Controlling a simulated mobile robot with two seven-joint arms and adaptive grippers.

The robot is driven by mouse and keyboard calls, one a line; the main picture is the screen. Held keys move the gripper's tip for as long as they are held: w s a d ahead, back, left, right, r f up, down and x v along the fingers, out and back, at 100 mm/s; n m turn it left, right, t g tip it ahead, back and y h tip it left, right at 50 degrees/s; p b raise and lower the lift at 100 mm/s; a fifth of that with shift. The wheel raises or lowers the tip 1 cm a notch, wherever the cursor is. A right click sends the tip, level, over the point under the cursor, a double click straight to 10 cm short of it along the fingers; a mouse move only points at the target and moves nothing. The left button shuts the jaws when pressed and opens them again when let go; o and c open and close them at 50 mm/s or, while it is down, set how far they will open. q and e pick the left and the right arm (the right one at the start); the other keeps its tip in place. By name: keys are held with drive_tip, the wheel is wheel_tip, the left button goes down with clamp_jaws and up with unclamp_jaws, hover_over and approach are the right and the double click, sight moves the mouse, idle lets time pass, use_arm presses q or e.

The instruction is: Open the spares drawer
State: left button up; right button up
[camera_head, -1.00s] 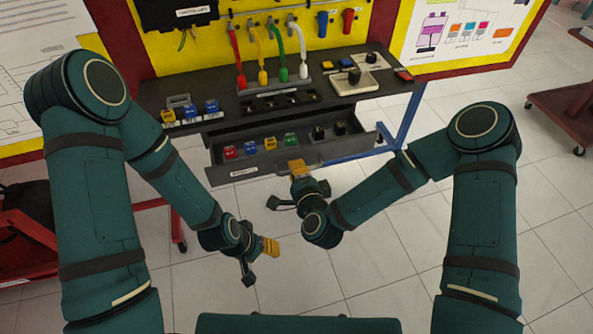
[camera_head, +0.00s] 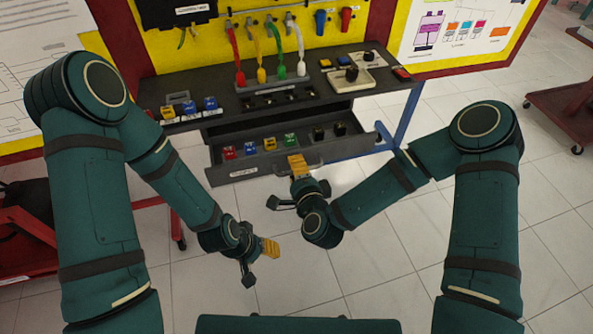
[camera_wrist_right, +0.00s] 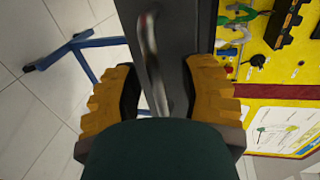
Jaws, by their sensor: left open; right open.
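The spares drawer (camera_head: 350,153) stands pulled out beneath the dark bench top, with its inside showing. Red, blue, yellow, green and black parts sit in it. A pale label (camera_head: 244,172) is on its front. In the right wrist view, the metal bar handle (camera_wrist_right: 151,62) runs along the dark drawer front. My right gripper (camera_head: 298,178) is open at the drawer front. Its yellow-padded fingers (camera_wrist_right: 160,95) lie either side of the handle and drawer front; contact cannot be told. My left gripper (camera_head: 260,263) is open and empty, low over the floor.
The bench top (camera_head: 225,122) holds colored blocks at left, a cable rack (camera_head: 273,88) in the middle and a pale knob unit (camera_head: 350,80) at right. A blue leg (camera_head: 408,112) stands right of the drawer. Tiled floor in front is free.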

wheel_tip(320, 180, up, 10)
drive_tip(key=shift+f, duration=0.2)
idle(0.3)
